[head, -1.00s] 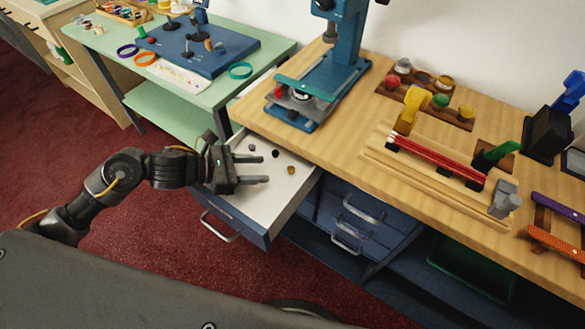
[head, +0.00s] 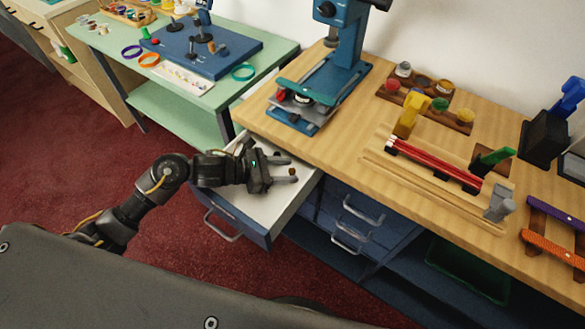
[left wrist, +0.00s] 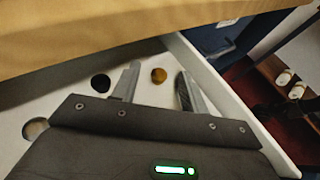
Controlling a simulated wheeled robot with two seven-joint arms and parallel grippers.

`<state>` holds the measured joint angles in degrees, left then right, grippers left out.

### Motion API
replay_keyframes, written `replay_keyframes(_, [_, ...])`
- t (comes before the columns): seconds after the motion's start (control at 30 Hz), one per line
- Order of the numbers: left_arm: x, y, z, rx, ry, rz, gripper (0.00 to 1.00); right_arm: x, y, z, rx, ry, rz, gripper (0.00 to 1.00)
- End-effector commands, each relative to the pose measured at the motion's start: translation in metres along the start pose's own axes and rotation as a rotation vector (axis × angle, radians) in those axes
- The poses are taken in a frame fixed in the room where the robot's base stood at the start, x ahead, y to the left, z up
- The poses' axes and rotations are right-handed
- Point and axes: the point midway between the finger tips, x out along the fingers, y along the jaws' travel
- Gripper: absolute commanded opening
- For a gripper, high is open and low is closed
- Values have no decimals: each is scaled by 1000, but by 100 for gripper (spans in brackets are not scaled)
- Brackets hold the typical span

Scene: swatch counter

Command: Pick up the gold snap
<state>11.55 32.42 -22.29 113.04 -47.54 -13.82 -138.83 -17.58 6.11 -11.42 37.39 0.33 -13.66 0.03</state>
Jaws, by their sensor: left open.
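The gold snap (left wrist: 158,75) is a small round brownish-gold piece on the white floor of the open drawer (head: 258,208). It also shows in the head view (head: 292,171) at the fingertips. My left gripper (head: 291,171) is over the drawer, open and empty, its two fingers pointing right. In the left wrist view the snap lies between the fingertips (left wrist: 158,73), with a visible gap on each side. Whether the fingers are at the snap's height, I cannot tell. My right gripper is not in view.
A black snap (left wrist: 100,83) and a greyish snap (left wrist: 35,128) lie left of the fingers in the left wrist view. The wooden counter (head: 345,132) overhangs the drawer's back, and the drawer walls stand close around. A blue press (head: 340,70) stands on the counter.

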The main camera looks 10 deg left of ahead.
Motion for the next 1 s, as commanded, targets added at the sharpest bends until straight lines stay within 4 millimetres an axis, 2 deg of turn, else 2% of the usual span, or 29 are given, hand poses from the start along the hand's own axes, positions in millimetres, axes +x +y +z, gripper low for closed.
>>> replay_keyframes(0.23, [2,0,-1,0,1,0,44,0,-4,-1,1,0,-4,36])
replay_keyframes(0.57, [2,0,-1,0,1,0,1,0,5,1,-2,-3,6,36])
replay_keyframes(1.0, [1,0,0,1,1,0,0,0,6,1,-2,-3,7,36])
